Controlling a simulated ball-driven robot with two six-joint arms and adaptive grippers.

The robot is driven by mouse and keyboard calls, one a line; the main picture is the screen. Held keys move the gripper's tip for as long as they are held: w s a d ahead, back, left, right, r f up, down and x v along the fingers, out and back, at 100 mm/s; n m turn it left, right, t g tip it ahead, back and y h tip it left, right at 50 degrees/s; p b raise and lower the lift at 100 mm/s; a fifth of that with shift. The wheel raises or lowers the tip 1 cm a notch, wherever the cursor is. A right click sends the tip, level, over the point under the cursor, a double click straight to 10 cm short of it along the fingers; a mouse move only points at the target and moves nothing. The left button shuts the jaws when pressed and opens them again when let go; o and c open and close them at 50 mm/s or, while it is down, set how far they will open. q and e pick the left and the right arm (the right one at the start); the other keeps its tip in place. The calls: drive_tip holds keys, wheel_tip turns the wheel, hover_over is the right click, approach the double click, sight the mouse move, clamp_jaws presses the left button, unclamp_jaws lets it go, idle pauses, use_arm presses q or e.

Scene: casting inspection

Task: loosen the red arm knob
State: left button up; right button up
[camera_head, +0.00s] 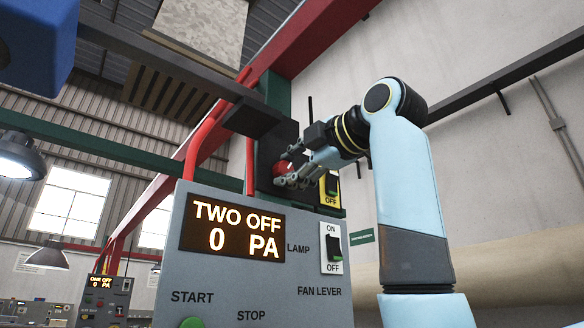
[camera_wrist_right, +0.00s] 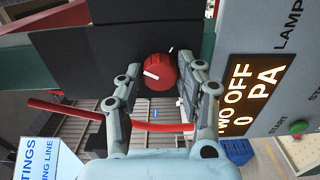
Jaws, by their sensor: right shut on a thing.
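The red arm knob (camera_head: 281,168) is a round knob on a dark upright housing, above and behind the grey control panel (camera_head: 180,260). In the right wrist view the knob (camera_wrist_right: 158,73) shows a white pointer mark. My right gripper (camera_head: 290,170) reaches it from the right and is shut on it. In the wrist view the gripper's fingers (camera_wrist_right: 168,72) lie on either side of the knob; the left finger's contact is hard to make out. My left gripper is in neither view.
The panel's lit display (camera_head: 232,228) reads "TWO OFF 0 PA". A red curved tube (camera_head: 199,137) rises left of the housing. A blue shape (camera_head: 38,45) fills the upper left corner.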

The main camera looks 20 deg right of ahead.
drive_tip(key=o, duration=1.1)
drive_tip(key=shift+o, duration=0.2)
drive_tip(key=shift+s, duration=0.1)
drive_tip(key=v, duration=1.2)
